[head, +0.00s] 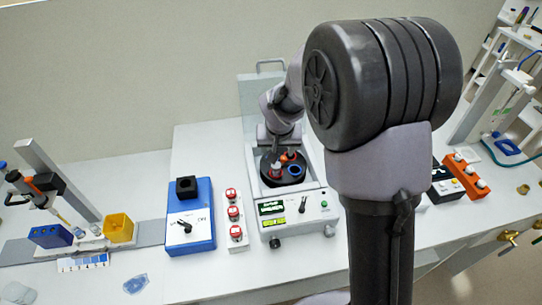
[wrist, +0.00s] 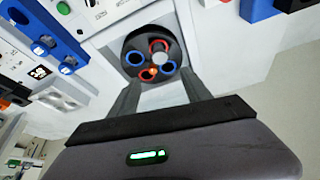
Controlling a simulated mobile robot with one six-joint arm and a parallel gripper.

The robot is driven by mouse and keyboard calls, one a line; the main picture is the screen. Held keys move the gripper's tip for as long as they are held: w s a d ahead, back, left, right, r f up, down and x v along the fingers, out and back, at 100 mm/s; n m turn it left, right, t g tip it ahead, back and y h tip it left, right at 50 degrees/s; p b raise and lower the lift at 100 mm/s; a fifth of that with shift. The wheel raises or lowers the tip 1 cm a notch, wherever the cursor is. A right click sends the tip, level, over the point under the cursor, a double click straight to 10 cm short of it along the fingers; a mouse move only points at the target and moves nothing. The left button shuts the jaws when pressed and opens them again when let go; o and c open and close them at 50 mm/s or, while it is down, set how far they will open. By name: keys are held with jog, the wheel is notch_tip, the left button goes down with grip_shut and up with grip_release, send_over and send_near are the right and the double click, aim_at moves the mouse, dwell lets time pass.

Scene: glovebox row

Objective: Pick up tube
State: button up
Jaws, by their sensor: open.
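The tube is not clearly identifiable among the small parts in the dark round rotor (wrist: 130,44) of an open-lidded centrifuge (head: 286,232). In the wrist view the rotor holds red rings, blue rings (wrist: 136,58), a pale round top (wrist: 159,58) and a small orange piece (wrist: 153,71). My gripper (wrist: 160,78) is open, its two fingers spread and pointing toward the rotor's near side. In the head view my arm reaches over the back of the rotor, and the fingertips are hard to make out.
The centrifuge's raised lid (head: 262,96) stands behind the rotor. A blue device (head: 191,232) and a strip with red-topped knobs (head: 234,218) sit to its left. A yellow box (head: 119,228) stands farther left. An orange rack (head: 466,176) lies to the right.

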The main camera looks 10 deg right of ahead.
jog(key=b, duration=0.1)
send_over(276, 165)
jog(key=s, duration=0.1)
notch_tip(276, 165, down, 6)
jog(key=shift+s+f, duration=0.15)
jog(key=shift+f, duration=0.05)
jog(key=x, duration=0.2)
jog(key=s+b+x, duration=0.1)
jog(key=x, duration=0.2)
jog(key=shift+a+f, duration=0.15)
jog(key=shift+f, duration=0.1)
jog(key=shift+w+f, duration=0.2)
jog(key=shift+f, duration=0.1)
jog(key=shift+r, duration=0.1)
grip_shut()
